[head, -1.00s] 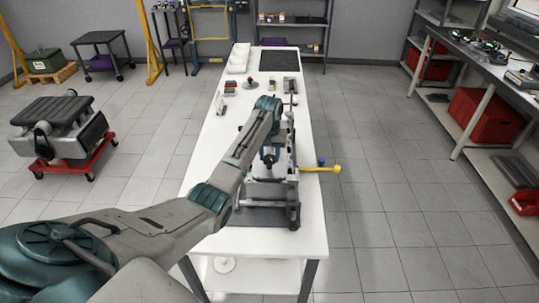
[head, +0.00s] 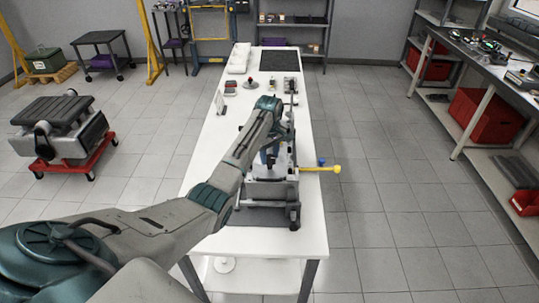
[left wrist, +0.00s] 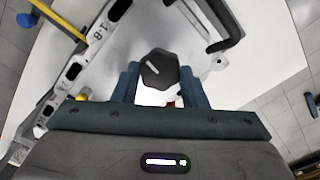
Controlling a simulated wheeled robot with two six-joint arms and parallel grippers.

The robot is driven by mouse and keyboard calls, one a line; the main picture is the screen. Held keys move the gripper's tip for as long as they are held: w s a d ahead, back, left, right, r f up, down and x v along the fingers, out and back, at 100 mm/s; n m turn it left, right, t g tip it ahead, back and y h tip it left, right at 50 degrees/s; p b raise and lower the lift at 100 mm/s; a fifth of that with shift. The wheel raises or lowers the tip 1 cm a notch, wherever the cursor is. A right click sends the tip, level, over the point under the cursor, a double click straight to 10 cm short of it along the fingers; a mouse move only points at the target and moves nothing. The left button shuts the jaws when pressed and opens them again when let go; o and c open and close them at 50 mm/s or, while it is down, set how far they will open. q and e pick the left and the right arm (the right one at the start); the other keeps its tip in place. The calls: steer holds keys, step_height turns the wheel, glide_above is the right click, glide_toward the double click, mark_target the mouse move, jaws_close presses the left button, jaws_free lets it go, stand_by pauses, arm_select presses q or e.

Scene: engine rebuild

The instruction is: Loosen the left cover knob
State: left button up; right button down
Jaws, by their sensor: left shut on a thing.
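The left cover knob (left wrist: 157,66) is dark and many-sided, with a white mark on top. In the left wrist view it sits between the two blue fingers of my left gripper (left wrist: 160,80), which is shut on it. In the head view my left gripper (head: 269,158) reaches down over the engine (head: 270,190) on the white table; my arm hides much of the engine. My right gripper is not in view.
A yellow rod with a ball end (head: 337,169) and a blue knob (head: 321,161) stick out right of the engine. Small parts and a dark mat (head: 279,60) lie farther along the white table (head: 215,150). The near table end is clear.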

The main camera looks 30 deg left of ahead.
arm_select(q)
steer(key=shift+s+d+f+n, duration=0.1)
steer(key=shift+d+f+n, duration=0.1)
steer(key=shift+n, duration=0.3)
steer(key=o, duration=1)
steer(key=shift+r, duration=0.1)
steer(key=shift+a, duration=0.1)
